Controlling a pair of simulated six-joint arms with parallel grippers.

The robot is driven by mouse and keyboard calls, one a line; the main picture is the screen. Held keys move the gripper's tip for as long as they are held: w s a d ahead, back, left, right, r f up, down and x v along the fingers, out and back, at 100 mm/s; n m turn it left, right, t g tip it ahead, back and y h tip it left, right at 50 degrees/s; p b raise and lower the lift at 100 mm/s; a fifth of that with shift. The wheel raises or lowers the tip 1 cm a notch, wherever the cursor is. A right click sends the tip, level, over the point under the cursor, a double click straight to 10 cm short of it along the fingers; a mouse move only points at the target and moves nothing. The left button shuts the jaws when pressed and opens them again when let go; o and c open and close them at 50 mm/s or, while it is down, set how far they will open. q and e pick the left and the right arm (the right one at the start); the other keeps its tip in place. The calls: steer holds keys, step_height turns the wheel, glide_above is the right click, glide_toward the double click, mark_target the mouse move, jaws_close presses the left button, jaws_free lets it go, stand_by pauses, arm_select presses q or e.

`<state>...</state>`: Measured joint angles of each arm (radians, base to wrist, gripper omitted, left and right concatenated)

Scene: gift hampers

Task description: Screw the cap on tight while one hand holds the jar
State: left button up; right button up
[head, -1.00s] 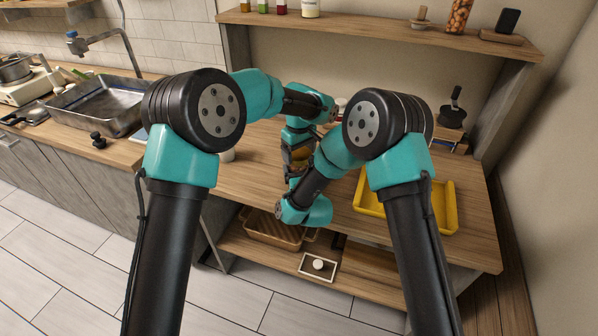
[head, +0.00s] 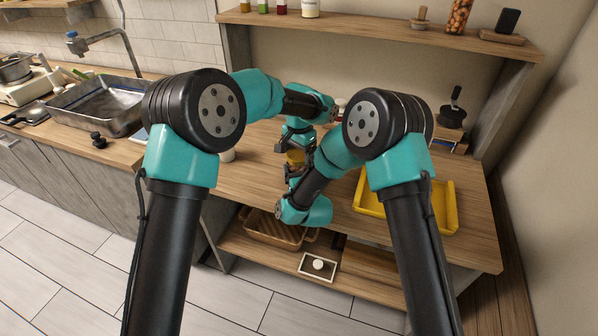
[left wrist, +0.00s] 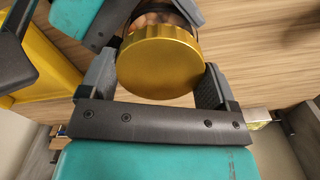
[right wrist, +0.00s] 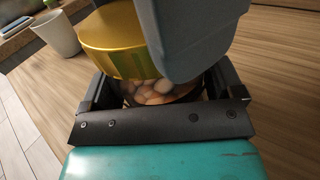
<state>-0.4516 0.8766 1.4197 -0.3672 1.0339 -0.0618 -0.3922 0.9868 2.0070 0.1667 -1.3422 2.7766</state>
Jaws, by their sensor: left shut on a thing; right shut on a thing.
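A clear jar (right wrist: 160,92) with pale brown and orange contents stands between the fingers of my right gripper (right wrist: 163,88), which is shut on it. A wide gold cap (right wrist: 112,38) sits over the jar's mouth in the right wrist view. The left wrist view looks onto the cap's top (left wrist: 160,62), with a finger of my left gripper (left wrist: 157,74) on each side, shut on it. In the head view the cap (head: 296,157) is a small gold patch between the two grippers; the jar is mostly hidden. I cannot tell how tight the cap is.
A yellow tray (head: 452,205) stands on the wooden counter to the right. A white cup (right wrist: 57,33) stands to the left of the grippers. A brown basket (head: 270,231) is on the shelf below. The counter near the front is mostly clear.

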arm_select(q)
steer(key=m, duration=1.5)
steer(key=o, duration=0.9)
steer(key=shift+c, duration=0.2)
step_height(320, 180, up, 12)
